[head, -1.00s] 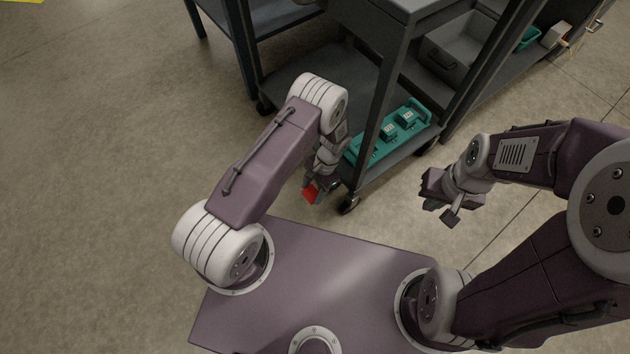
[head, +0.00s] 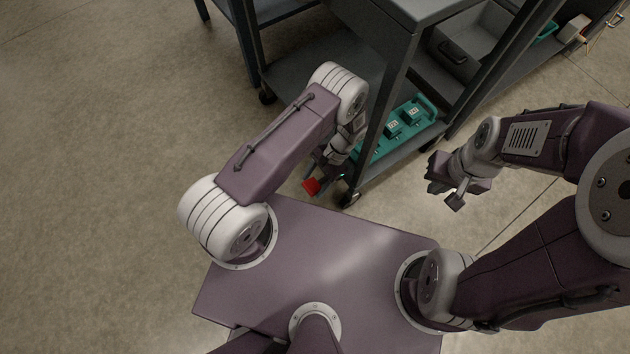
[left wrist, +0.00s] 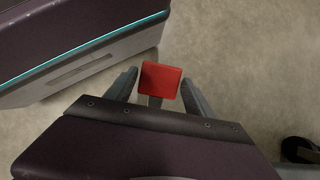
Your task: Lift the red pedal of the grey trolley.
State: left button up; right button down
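The red pedal (head: 311,187) sticks out low at the near corner of the grey trolley (head: 345,72), close to a caster. In the left wrist view the pedal (left wrist: 160,80) shows as a red square on a short grey stem. My left gripper (head: 322,178) is down at the pedal. In the left wrist view its two fingers (left wrist: 160,88) stand apart, one on each side of the pedal, with narrow gaps; contact is not clear. My right gripper (head: 446,196) is open and empty, to the right of the trolley's near post.
The trolley's lower shelf holds a teal tray (head: 405,128) with several small items. A caster (head: 349,198) stands right of the pedal; a dark wheel (left wrist: 300,149) shows in the left wrist view. A grey bin (head: 468,45) sits further back. Floor at left is clear.

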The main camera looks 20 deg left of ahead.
aim_at(325, 180)
pick_arm(q)
jog(key=shift+o, duration=0.6)
jog(key=shift+r, duration=0.1)
jog(key=p+v, duration=0.4)
jog(key=v, duration=0.5)
jog(key=shift+p, duration=0.35)
